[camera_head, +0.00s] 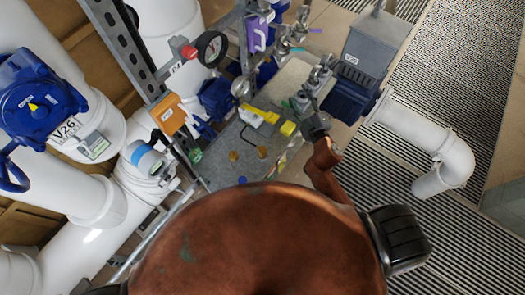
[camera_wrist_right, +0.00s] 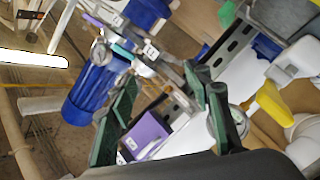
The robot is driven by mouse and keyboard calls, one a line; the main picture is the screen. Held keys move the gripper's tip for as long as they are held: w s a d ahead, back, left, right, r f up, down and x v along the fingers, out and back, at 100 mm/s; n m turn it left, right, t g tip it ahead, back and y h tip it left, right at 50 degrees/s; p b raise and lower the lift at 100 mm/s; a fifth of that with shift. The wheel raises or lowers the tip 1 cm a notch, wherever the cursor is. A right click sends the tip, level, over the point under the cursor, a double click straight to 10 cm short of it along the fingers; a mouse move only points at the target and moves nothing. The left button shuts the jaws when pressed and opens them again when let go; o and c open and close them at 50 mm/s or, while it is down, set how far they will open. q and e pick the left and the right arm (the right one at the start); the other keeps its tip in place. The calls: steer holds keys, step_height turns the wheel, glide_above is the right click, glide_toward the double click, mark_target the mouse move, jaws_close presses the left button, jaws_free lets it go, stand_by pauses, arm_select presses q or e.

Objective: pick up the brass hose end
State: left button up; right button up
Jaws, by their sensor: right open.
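Two small brass-coloured pieces stand on the grey worktop in the head view. One brass piece (camera_head: 262,152) is on the right and the other brass piece (camera_head: 233,156) is a little to its left. They are too small for me to tell which is the hose end. My right gripper (camera_head: 310,88) is above and to the right of them in the picture, apart from both. In the right wrist view its dark green fingers (camera_wrist_right: 165,85) are spread with nothing held between them. I cannot make out the brass pieces there. My left gripper is not in view.
A purple box (camera_wrist_right: 147,135) shows beyond my fingers. White pipes (camera_head: 425,135) stand on both sides.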

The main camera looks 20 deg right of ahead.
steer(key=s+a+r+n+y, duration=0.2)
steer(key=a+r+n+y, duration=0.95)
steer(key=a+r, duration=0.35)
steer(key=s+a+n+g+y, duration=0.5)
steer(key=s+a+n+g, duration=0.35)
steer(key=a+n, duration=0.45)
steer(key=s+a+f+n+g+h, duration=0.1)
steer(key=s+a+f+n+g, duration=0.15)
steer(key=f+n+g, duration=0.2)
steer(key=n+g+h, duration=0.1)
steer(key=n+h, duration=0.5)
steer(key=h, duration=0.6)
glide_toward(263, 150)
step_height(263, 150, down, 2)
steer(key=a, duration=0.2)
steer(key=shift+h, duration=0.25)
steer(key=x, duration=0.2)
steer(key=p+x, duration=0.1)
steer(key=x, duration=0.1)
steer(key=d+p+x, duration=0.1)
steer(key=x, duration=0.2)
steer(key=shift+w+a, duration=0.1)
steer(key=shift+w, duration=0.3)
steer(key=shift+w+a+f, duration=0.1)
steer(key=shift+a+f, duration=0.05)
steer(key=shift+f, duration=0.35)
steer(key=shift+c, duration=0.5)
